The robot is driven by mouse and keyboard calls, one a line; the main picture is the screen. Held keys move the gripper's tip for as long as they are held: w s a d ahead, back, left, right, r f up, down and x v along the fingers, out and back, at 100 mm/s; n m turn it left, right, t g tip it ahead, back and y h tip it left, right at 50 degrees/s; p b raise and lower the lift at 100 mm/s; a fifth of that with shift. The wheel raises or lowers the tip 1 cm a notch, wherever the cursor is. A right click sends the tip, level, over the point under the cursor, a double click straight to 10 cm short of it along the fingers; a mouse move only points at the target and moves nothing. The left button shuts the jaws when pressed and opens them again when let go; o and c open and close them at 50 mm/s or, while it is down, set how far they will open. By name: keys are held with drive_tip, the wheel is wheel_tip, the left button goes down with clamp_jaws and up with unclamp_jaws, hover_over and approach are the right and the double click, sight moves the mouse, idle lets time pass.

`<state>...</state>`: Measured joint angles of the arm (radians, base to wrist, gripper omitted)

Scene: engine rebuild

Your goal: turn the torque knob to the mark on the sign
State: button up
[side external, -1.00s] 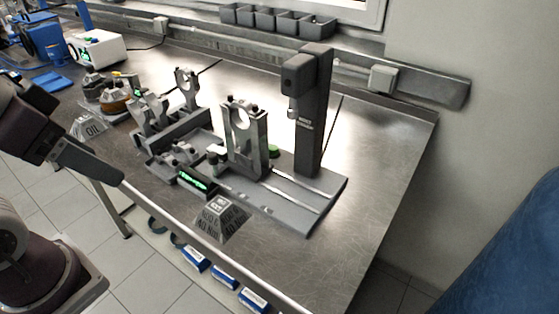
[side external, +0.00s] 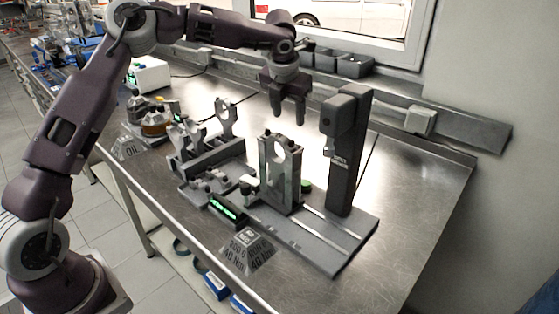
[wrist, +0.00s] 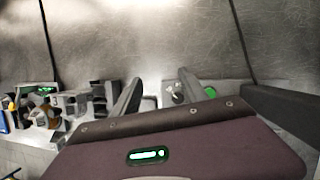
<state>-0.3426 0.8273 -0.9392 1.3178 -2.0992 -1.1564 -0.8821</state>
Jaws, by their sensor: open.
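The sign (side external: 247,250), a dark wedge block with pale lettering, stands at the front edge of the fixture; "40 Nm" is readable, the rest is not clear. My gripper (side external: 288,117) is open and empty, pointing down in the air behind the upright grey stand (side external: 267,170). In the wrist view my gripper's fingers (wrist: 160,92) are apart. A small round knob-like part (wrist: 178,97) shows on a grey panel between them, beside a green button (wrist: 210,91). I cannot tell its setting. The green button also shows behind the stand in the side view (side external: 306,186); the knob cannot be made out there.
A tall dark column (side external: 348,150) rises right of my gripper. A cradle fixture (side external: 208,150) and a green-lit display (side external: 229,209) lie to the left. The bench's right side is clear.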

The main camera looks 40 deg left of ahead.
drive_tip(key=s+f+n+g, duration=0.1)
drive_tip(key=f, duration=0.1)
drive_tip(key=s+d+f+g+h, duration=0.1)
drive_tip(key=s+f, duration=0.1)
drive_tip(key=s+f+n+g+h, duration=0.1)
drive_tip(key=f, duration=0.1)
drive_tip(key=shift+s+d+f+n+g, duration=0.15)
drive_tip(key=shift+s+f+n+g, duration=0.15)
drive_tip(key=shift+s+g, duration=0.1)
drive_tip(key=f, duration=0.6)
drive_tip(key=shift+s, duration=0.2)
drive_tip(key=shift+f, duration=0.6)
drive_tip(key=shift+d, duration=0.1)
clamp_jaws()
